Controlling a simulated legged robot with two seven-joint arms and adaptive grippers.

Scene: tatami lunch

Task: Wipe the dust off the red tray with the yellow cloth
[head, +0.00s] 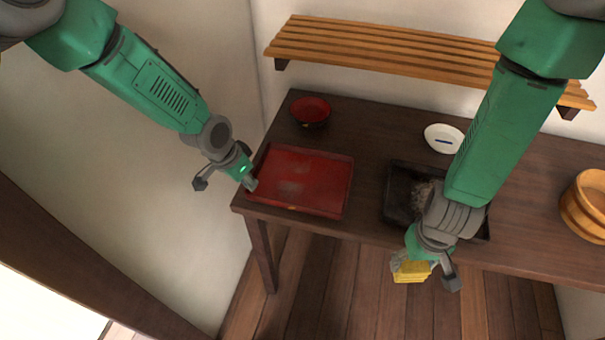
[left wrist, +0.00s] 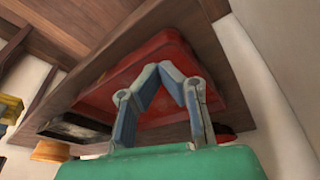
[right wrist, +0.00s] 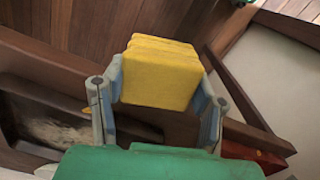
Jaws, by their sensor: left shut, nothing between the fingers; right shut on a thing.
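The red tray (head: 325,172) lies at the left end of the dark table, with dull greyish patches of dust (head: 290,188) on its bottom. My left gripper (head: 252,184) is shut and empty at the tray's left edge; whether it touches the tray I cannot tell. In the left wrist view its fingertips (left wrist: 168,68) meet in front of the red tray (left wrist: 150,48). My right gripper (head: 425,277) is shut on the yellow cloth (head: 411,271), off the table's front edge. The folded cloth (right wrist: 160,72) sits between its fingers in the right wrist view.
A black tray (head: 396,205) with greyish stuff in it stands partly behind my right arm. A red-black bowl (head: 310,111), a white dish (head: 443,138) and a wooden tub (head: 587,205) are on the table (head: 365,125). A slatted shelf (head: 400,60) hangs above.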

